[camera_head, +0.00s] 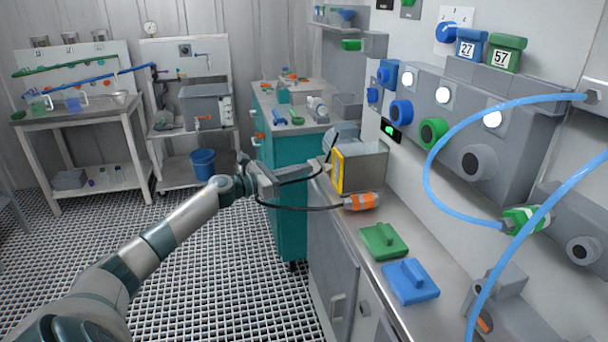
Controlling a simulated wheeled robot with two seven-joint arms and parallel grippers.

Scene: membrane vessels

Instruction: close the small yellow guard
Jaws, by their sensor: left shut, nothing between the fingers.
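The small yellow guard (337,171) is a yellow-edged plate at the left end of a grey metal box (365,168) on the right-hand counter. From this angle I cannot tell how far it stands open. A dark, tilted piece rises just above its upper left. My left gripper (270,182) is shut and empty, left of the guard and apart from it, near the counter's end. A black cable loops around close to the gripper; I cannot tell whether they touch. My right gripper is not in view.
The black cable ends in an orange-and-white connector (361,201) at the counter's edge. A green lid (384,241) and a blue lid (409,281) lie nearer on the counter. Blue hoses (430,180) hang at the right. A teal cabinet (284,195) stands behind the gripper.

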